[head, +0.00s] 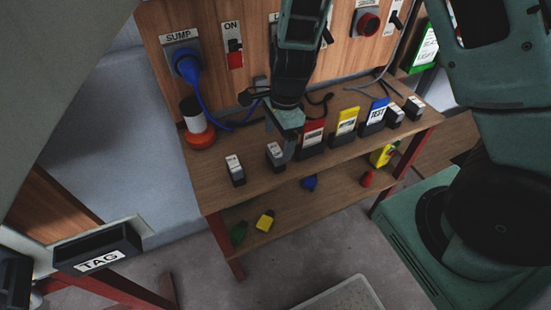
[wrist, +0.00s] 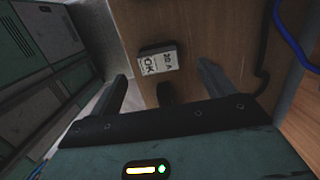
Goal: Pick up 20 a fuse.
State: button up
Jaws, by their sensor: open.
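A small white-labelled fuse marked "20 A OK" (wrist: 158,61) is on the wooden bench in the wrist view, ahead of the gap between my fingers and apart from both. In the head view two such small fuses stand at the bench's left front: one at the left (head: 236,170) and one (head: 276,156) beside my gripper. Their print is too small to read there, so I cannot tell which is the 20 A one. My gripper (head: 285,142) is open and empty, pointing down above the bench; its spread fingers also show in the wrist view (wrist: 163,88).
Red, yellow and blue tagged holders (head: 346,122) and two more small fuses (head: 394,116) stand right of my gripper. A red-white-black cylinder (head: 197,122) and blue cable (head: 205,103) are left. A wooden panel (head: 335,60) rises behind. Coloured items lie on the lower shelf (head: 290,205).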

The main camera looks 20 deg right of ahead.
aim_at(276, 150)
jog(key=shift+s+a+f, duration=0.1)
jog(key=shift+a+f, duration=0.1)
jog(key=shift+f, duration=1.25)
jog(key=shift+a+f, duration=0.2)
jog(key=shift+f, duration=1.25)
jog(key=c, duration=1.1)
